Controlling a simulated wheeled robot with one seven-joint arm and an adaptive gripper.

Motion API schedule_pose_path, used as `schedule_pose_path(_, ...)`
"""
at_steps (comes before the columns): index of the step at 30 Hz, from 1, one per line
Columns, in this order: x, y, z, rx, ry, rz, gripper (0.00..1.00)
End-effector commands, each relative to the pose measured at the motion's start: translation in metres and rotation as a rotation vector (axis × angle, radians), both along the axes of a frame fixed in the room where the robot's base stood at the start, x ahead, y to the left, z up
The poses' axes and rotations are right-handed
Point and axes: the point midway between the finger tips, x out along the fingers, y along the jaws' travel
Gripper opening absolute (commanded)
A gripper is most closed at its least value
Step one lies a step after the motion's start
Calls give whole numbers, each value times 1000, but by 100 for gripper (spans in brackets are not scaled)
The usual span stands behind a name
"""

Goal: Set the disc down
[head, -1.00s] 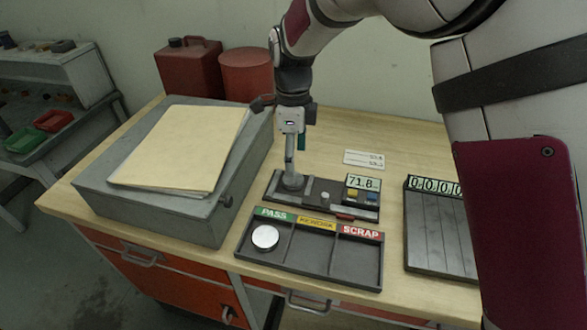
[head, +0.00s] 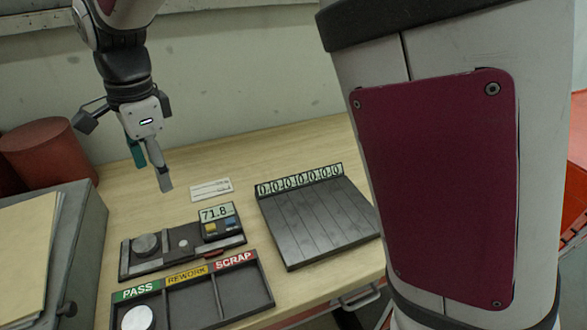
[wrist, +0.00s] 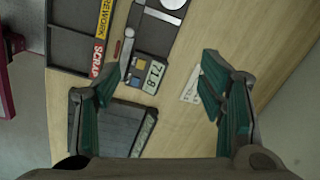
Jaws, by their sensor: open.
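A grey disc (head: 146,245) lies on the left part of the measuring gauge (head: 182,265), whose display (head: 214,213) reads 71.8. The disc is also at the top edge of the wrist view (wrist: 172,4), partly cut off. My gripper (head: 157,176) is raised above and behind the gauge, with nothing between its fingers. In the wrist view its two green-padded fingers (wrist: 160,78) are wide apart over the gauge display and bare bench. A bright disc (head: 137,318) lies in the PASS compartment of the sorting tray (head: 232,305), cut by the lower edge.
The REWORK and SCRAP compartments look empty. A slotted rack (head: 318,225) with number tags stands right of the gauge. A small white card (head: 211,189) lies behind the gauge. A grey box with a folder (head: 25,245) and a red canister (head: 50,155) are left. Bare bench lies behind the rack.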

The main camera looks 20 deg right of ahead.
Motion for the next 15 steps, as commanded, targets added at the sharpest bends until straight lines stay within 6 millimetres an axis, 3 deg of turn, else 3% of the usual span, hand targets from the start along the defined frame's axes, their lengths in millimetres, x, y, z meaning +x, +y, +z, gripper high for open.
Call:
schedule_pose_path(1, -8, -26, 17, 13, -27, 55, 63)
schedule_pose_path(6, -43, -96, 53, 13, -125, 306, 63)
schedule_pose_path(10, -79, -143, 69, -20, -206, 497, 63)
schedule_pose_path(15, -132, -192, 75, -112, -303, 747, 63)
